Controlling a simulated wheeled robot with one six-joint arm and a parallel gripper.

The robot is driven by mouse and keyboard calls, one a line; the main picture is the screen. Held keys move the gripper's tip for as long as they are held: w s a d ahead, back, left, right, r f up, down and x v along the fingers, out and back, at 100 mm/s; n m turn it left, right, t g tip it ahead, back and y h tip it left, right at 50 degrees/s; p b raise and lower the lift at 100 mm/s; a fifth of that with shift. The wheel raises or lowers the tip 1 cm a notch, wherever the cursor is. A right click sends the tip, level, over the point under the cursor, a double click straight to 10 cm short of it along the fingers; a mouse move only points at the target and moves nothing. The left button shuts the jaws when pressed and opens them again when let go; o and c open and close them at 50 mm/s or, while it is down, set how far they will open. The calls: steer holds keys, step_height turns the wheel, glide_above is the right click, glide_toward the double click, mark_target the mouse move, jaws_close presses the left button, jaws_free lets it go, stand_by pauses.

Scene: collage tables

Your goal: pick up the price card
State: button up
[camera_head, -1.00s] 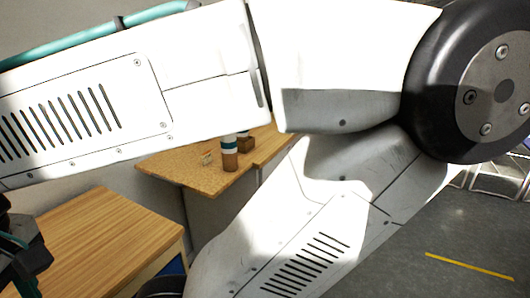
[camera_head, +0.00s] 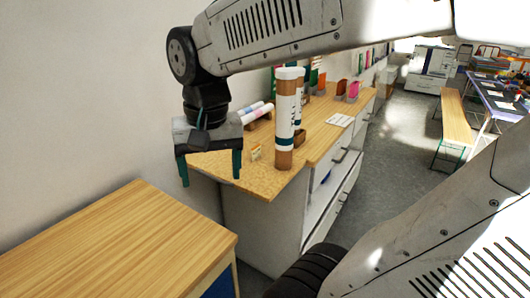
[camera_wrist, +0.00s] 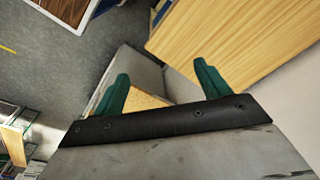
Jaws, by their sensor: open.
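My gripper (camera_head: 211,178) points down, open and empty, to the left of the card and around the counter's left end. In the wrist view my two green fingers (camera_wrist: 160,72) are spread with nothing between them. The card cannot be made out there; a corner of a tan top shows between the fingers.
Tall brown-and-white tubes (camera_head: 286,120) stand just right of the card. Rolled paper (camera_head: 257,113) lies behind it, and a flat white sheet (camera_head: 340,120) lies further back. A wooden table (camera_head: 120,240) fills the lower left. Open floor (camera_head: 400,165) lies to the right.

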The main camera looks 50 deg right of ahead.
steer(key=w+d+m, duration=0.7)
steer(key=w, duration=0.1)
steer(key=m+g, duration=0.1)
steer(key=m, duration=2)
glide_above(256, 159)
steer(key=f, duration=1.1)
steer(key=shift+w+d, duration=0.2)
steer(key=shift+d, duration=0.05)
steer(key=shift+d+f, duration=0.25)
steer(key=f, duration=0.7)
steer(key=shift+a+f, duration=0.25)
steer(key=c, duration=1)
